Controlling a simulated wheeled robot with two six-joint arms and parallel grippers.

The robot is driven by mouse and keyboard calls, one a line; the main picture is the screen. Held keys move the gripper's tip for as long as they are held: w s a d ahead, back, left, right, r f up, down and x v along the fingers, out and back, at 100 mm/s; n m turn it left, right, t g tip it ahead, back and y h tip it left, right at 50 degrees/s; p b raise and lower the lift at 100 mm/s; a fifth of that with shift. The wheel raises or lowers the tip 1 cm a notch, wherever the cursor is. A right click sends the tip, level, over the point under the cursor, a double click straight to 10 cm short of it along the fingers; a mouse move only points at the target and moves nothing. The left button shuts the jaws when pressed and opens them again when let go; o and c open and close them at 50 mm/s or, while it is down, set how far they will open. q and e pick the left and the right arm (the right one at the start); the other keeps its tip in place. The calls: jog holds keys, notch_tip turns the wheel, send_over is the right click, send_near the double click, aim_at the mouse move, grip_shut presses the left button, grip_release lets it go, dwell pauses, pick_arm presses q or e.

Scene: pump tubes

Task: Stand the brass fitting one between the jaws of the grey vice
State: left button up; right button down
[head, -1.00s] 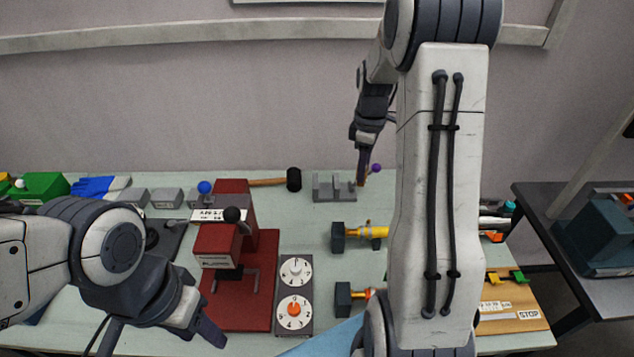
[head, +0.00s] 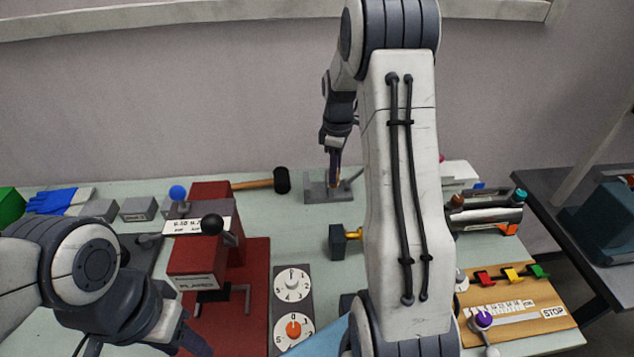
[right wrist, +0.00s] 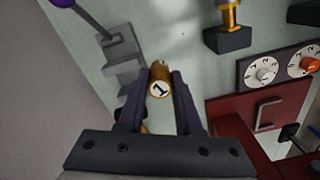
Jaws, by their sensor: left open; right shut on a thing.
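Brass fitting one (right wrist: 158,85), a brass piece with a white end marked 1, is held between the fingers of my right gripper (right wrist: 160,78) in the right wrist view. In the head view my right gripper (head: 335,182) points down at the grey vice (head: 316,193) and overlaps it. In the right wrist view the vice (right wrist: 122,52) lies up and left of the fitting, with a purple ball on its handle (right wrist: 62,2). Whether the fitting is over or between the jaws cannot be told. My left gripper (head: 190,340) is open at the bottom left, partly cut off.
A red press (head: 205,250) stands left of centre, with a dial panel (head: 292,310) beside it. A black-headed mallet (head: 280,180) lies left of the vice. A dark block with a brass part (head: 340,240) stands in front of it. A wooden switch board (head: 520,310) is at right.

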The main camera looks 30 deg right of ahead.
jog(key=w+f+p, duration=0.1)
jog(key=w, duration=0.2)
jog(key=w+f, duration=0.2)
jog(key=w, duration=0.1)
jog(key=w+f+p, duration=0.1)
jog(key=w+f, duration=0.1)
jog(key=w, duration=0.1)
jog(key=shift+d+f+p, duration=0.1)
jog(key=shift+p, duration=0.2)
notch_tip(320, 180, down, 4)
jog(key=shift+r+p, duration=0.2)
jog(key=shift+p, duration=0.65)
jog(key=shift+f, duration=0.25)
jog(key=shift+f, duration=0.1)
jog(key=shift+f, duration=0.15)
jog(key=c, duration=0.6)
grip_release()
